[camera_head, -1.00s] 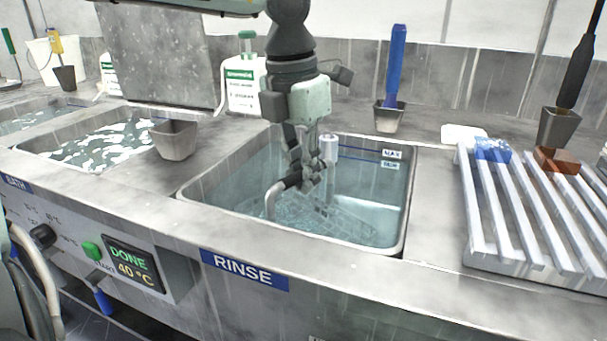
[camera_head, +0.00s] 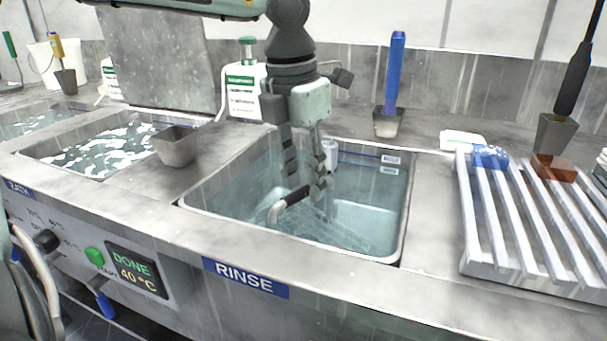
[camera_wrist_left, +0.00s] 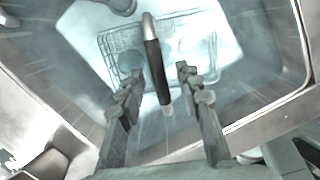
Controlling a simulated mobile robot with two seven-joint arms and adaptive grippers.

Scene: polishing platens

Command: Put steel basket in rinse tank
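The steel basket (camera_head: 325,231) sits under the clear water inside the rinse tank (camera_head: 384,216), with its dark-gripped handle (camera_head: 294,197) standing up. In the left wrist view the basket's mesh (camera_wrist_left: 112,48) lies below the handle (camera_wrist_left: 153,60). My left gripper (camera_head: 306,180) reaches down into the tank from above. Its fingers are spread on both sides of the handle, with a clear gap on the right side in the left wrist view (camera_wrist_left: 160,92). My right gripper is not in view.
A bath with foamy water (camera_head: 105,150) is to the left, with a grey cup (camera_head: 176,147) between the tanks. A slatted rack (camera_head: 520,235) stands right of the rinse tank. A white bottle (camera_head: 243,95) and a blue-handled tool (camera_head: 394,70) stand behind.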

